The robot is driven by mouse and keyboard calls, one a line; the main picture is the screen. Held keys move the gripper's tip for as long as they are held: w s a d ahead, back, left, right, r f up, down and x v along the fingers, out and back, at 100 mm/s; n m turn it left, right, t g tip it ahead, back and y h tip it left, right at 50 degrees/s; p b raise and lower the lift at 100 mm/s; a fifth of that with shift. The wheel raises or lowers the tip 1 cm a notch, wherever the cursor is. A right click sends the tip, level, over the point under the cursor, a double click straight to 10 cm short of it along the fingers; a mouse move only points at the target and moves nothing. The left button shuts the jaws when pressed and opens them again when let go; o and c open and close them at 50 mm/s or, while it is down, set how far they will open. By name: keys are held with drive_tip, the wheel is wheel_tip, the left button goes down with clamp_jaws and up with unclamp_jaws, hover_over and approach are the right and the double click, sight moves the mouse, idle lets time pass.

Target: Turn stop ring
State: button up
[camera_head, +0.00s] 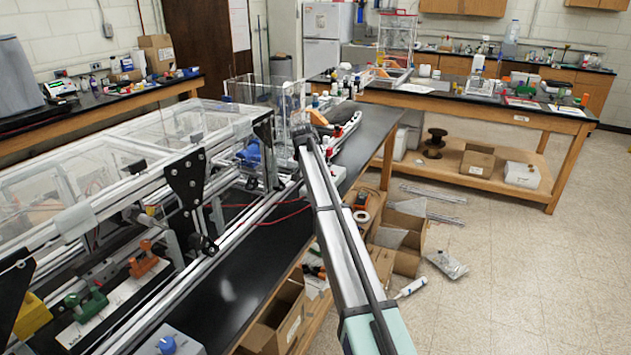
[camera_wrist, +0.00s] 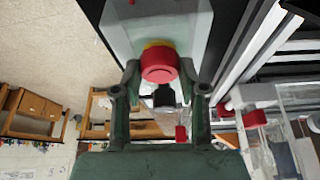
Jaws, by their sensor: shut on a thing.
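The stop ring is a round red knob (camera_wrist: 159,64) with a yellow collar (camera_wrist: 158,44) behind it, on a pale grey box (camera_wrist: 117,30) in the wrist view. My gripper (camera_wrist: 159,68) has one finger at each side of the red knob, with the tips closed in against it. The far side of the knob is hidden. In the head view my arm reaches to the black bench beside the extrusion frame. The gripper tip and the knob cannot be made out clearly there.
The extrusion frame (camera_head: 190,190) with clear panels stands left of my arm. A clear box (camera_head: 283,105) stands near the arm's far end. A grey box with a blue knob (camera_head: 167,345) is at the front. Cardboard boxes (camera_head: 402,240) lie on the right; open floor lies beyond.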

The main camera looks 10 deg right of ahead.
drive_tip(key=shift+m, duration=0.3)
drive_tip(key=o, duration=1.1)
drive_tip(key=shift+o, duration=0.2)
drive_tip(key=v, duration=1.2)
drive_tip(key=shift+w, duration=0.15)
